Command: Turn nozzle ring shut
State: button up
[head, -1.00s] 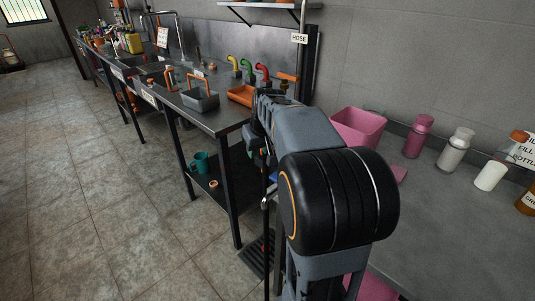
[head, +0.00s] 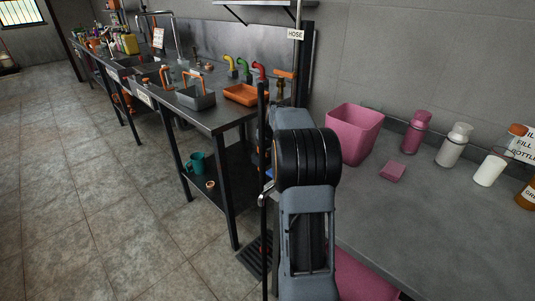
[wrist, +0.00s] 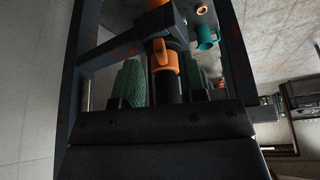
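The nozzle shows in the wrist view as an orange piece, likely the nozzle ring (wrist: 163,55), with a small orange lever-like tab on a dark cylinder (wrist: 167,90). My gripper (wrist: 160,68) has its two green textured pads apart, one on each side of the nozzle. A gap shows between the left pad and the dark cylinder; the right pad is closer, and I cannot tell whether it touches. In the head view my own arm hides the gripper and most of the nozzle.
The steel bench (head: 213,118) with an orange tray (head: 246,94) is at left of my arm. A teal mug (head: 197,163) stands on its lower shelf. A pink bin (head: 354,134) and several bottles stand on the right counter (head: 440,215). The tiled floor at left is open.

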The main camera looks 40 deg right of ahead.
jog(key=shift+x, duration=1.25)
jog(key=shift+c, duration=0.4)
